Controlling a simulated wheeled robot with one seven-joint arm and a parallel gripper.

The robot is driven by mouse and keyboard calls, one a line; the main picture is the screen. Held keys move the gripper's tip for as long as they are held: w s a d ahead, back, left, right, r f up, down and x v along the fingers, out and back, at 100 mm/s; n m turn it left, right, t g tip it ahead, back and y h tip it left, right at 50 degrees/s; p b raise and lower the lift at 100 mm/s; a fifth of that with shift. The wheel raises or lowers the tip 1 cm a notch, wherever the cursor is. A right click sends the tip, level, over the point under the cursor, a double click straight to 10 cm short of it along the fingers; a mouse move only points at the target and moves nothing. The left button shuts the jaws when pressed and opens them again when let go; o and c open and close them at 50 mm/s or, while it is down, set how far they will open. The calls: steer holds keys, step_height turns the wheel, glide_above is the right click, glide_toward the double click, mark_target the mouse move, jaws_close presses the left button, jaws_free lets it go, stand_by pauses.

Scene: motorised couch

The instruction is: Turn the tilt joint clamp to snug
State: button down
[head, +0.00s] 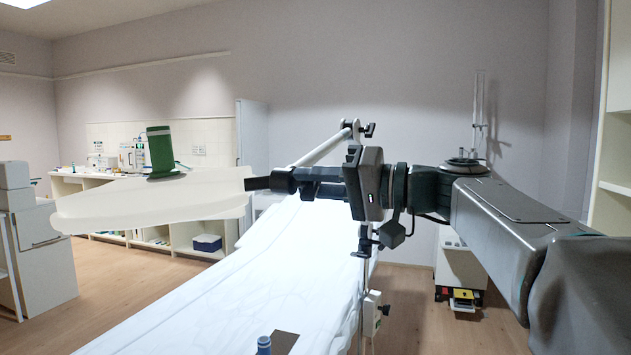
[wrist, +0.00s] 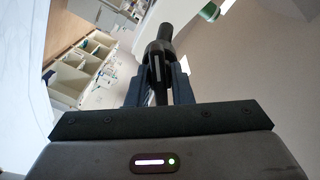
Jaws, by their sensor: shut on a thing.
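My gripper (head: 318,183) reaches in from the right, level with the near end of a pale panel (head: 150,205). It is shut on a dark, round-ended clamp handle (head: 283,180), which looks like the tilt joint clamp. A short black bar (head: 257,183) lies between the handle and the panel. In the wrist view, the handle (wrist: 161,50) stands between my two gripper fingers (wrist: 160,85). The fingers hide part of it, and I see no mark showing how tight it is. A green cylinder (head: 160,150) stands upright on the panel.
A white-covered couch (head: 270,265) lies below my arm. A pale bar (head: 325,148) and a post with dark clamps (head: 365,245) stand close behind and below my gripper. A counter (head: 100,180) lines the back wall. Floor is clear at the left.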

steer(key=shift+m, duration=0.6)
steer(key=c, duration=1.3)
jaws_free()
steer(key=v, duration=1.3)
steer(key=shift+s+d+f, duration=0.1)
steer(key=shift+s+d, duration=0.05)
steer(key=shift+d, duration=0.25)
